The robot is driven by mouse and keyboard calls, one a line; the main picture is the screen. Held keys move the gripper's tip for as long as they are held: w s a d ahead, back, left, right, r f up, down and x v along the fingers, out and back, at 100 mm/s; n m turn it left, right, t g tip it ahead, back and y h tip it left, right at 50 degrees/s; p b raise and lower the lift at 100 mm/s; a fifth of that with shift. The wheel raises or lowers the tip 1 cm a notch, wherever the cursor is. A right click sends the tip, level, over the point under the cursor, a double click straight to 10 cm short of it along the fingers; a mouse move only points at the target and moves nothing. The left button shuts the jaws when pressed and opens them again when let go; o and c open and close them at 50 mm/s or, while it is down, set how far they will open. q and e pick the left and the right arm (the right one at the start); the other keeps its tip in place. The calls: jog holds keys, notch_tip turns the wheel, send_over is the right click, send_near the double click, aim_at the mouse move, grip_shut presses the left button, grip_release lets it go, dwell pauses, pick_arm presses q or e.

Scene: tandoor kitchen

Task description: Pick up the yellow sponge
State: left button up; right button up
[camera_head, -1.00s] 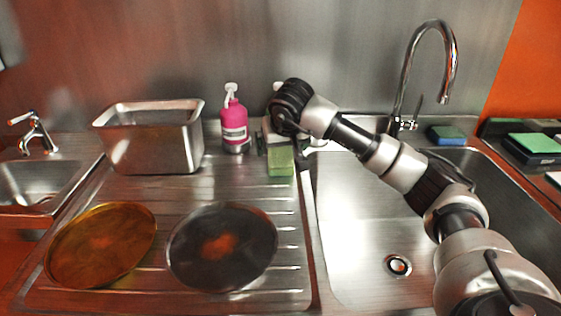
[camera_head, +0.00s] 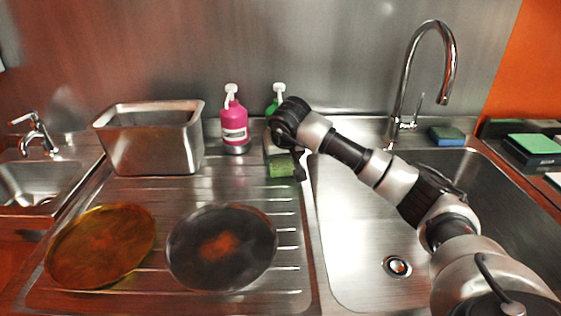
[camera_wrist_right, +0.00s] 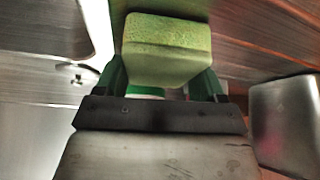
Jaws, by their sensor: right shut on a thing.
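I cannot tell whether the sponge is clear of the surface. My left gripper is in no view.
A pink bottle (camera_head: 234,122) and a green bottle (camera_head: 276,103) stand close behind. A steel container (camera_head: 155,150), a brass plate (camera_head: 100,245) and a dark plate (camera_head: 222,248) occupy the drainboard (camera_head: 180,195). The sink (camera_head: 355,225), tap (camera_head: 404,85) and blue sponge (camera_head: 447,136) are right.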

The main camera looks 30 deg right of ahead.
jog(key=shift+r, duration=0.1)
jog(key=shift+c, duration=0.4)
jog(key=shift+r, duration=0.15)
jog(key=s+d, duration=0.2)
jog(key=s+d+b, duration=0.1)
jog(key=s+d, duration=0.1)
jog(key=d, duration=0.1)
jog(key=s+d, duration=0.2)
jog(key=d, duration=0.1)
jog(key=shift+s+d+r+b, duration=0.1)
jog(key=shift+s+r+b, duration=0.2)
jog(key=shift+s+r, duration=0.1)
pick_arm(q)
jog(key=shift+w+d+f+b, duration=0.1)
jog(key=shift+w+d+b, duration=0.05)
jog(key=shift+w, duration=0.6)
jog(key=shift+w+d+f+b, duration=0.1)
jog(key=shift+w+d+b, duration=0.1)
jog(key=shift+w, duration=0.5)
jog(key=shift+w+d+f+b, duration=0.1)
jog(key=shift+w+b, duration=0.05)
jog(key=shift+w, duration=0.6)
pick_arm(e)
jog(key=shift+s+d+r, duration=0.1)
jog(key=shift+s+d, duration=1.1)
jog(key=shift+d, duration=0.25)
jog(key=shift+s+d, duration=1.2)
jog(key=shift+d, duration=0.2)
